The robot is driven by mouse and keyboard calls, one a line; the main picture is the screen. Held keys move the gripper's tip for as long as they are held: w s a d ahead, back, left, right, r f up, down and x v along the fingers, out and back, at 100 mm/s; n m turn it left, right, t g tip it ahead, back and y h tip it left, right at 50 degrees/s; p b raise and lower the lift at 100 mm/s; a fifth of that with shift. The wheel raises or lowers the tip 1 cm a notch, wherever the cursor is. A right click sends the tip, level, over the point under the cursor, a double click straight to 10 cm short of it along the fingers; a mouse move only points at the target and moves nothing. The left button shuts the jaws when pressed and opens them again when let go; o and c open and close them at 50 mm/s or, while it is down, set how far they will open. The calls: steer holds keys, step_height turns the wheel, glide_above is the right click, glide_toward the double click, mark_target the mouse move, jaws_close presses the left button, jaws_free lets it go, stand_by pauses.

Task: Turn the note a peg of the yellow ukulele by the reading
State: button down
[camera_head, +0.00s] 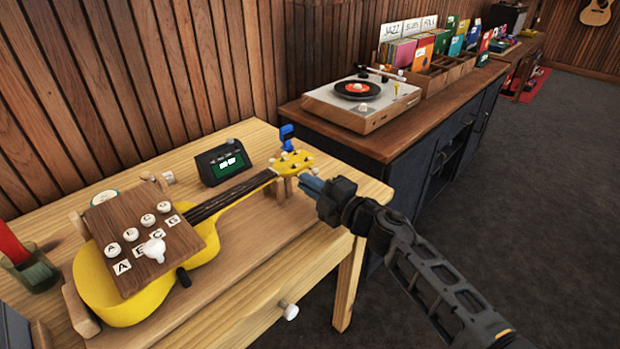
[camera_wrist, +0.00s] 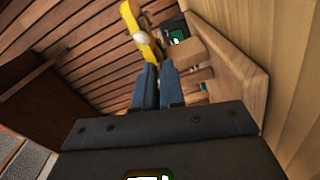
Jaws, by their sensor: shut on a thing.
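The yellow ukulele (camera_head: 235,232) lies on a wooden stand on the workbench, with its headstock (camera_head: 293,163) towards the right. White pegs show on the headstock, and one peg (camera_wrist: 139,38) shows in the wrist view. My gripper (camera_head: 305,181) is at the near right side of the headstock. Its blue fingers (camera_wrist: 152,68) are close together, shut on a peg that they mostly hide. I cannot tell which note this peg is. A black tuner (camera_head: 223,162) with a green lit screen stands behind the neck. Its reading is too small to make out.
A wooden board (camera_head: 141,238) with lettered white knobs covers the ukulele's body. A blue clip (camera_head: 287,136) stands behind the headstock. A record player (camera_head: 360,100) sits on the dark cabinet at the back. The floor (camera_head: 520,200) at right is clear.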

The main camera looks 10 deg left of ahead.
steer(key=shift+m+p, duration=0.95)
steer(key=shift+m, duration=0.55)
steer(key=c, duration=1.2)
jaws_free()
steer(key=shift+d, duration=0.1)
steer(key=p+v, duration=0.2)
steer(key=v, duration=0.4)
steer(key=shift+p+v, duration=0.3)
steer(key=shift+v, duration=0.55)
